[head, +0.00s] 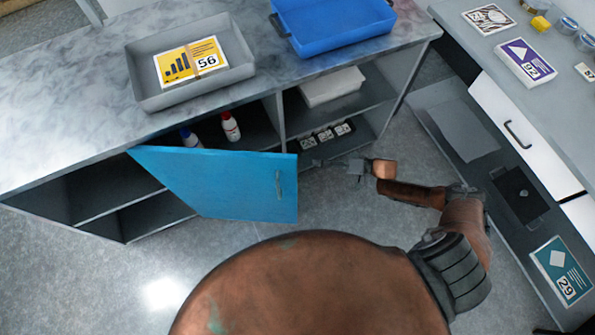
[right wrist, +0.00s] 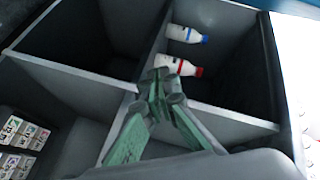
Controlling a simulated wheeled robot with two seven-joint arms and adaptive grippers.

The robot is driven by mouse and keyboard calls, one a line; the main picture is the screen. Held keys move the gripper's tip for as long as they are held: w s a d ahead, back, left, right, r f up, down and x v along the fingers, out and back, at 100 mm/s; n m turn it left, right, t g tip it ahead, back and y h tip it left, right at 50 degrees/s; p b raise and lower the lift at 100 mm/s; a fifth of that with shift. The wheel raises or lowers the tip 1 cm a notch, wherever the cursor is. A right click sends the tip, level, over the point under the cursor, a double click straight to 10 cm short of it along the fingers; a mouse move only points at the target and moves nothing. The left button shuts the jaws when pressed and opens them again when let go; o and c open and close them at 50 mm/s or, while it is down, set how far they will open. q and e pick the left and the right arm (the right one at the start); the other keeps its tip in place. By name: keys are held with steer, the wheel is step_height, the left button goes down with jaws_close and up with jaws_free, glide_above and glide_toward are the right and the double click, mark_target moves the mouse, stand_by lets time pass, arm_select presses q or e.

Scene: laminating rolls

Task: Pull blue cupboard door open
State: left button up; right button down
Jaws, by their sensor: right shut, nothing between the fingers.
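The blue cupboard door (head: 225,185) stands swung out from the cupboard, with its compartment uncovered behind it. Its upright handle (head: 279,185) is near the free edge. My right gripper (head: 318,163) is to the right of that free edge, apart from the handle, in front of the neighbouring open shelves. Its fingers (right wrist: 162,82) are shut and empty in the right wrist view. Beyond them are a red-capped bottle (right wrist: 178,65) and a blue-capped bottle (right wrist: 187,34) inside the cupboard. My left gripper is not in view.
The marbled counter (head: 75,110) above holds a grey tray (head: 150,98) with a yellow pack and a blue tray (head: 335,30). A side bench with a white drawer (head: 525,135) stands at right. Open floor (head: 330,215) lies before the door.

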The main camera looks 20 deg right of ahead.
steer(key=s+r+m+g+y, duration=0.1)
steer(key=s+r+g+y, duration=0.3)
steer(key=r, duration=0.8)
steer(key=s+a, duration=0.1)
steer(key=a, duration=1)
steer(key=shift+s+a+r+m, duration=0.2)
steer(key=shift+s+r+m, duration=0.1)
steer(key=shift+s+r, duration=0.1)
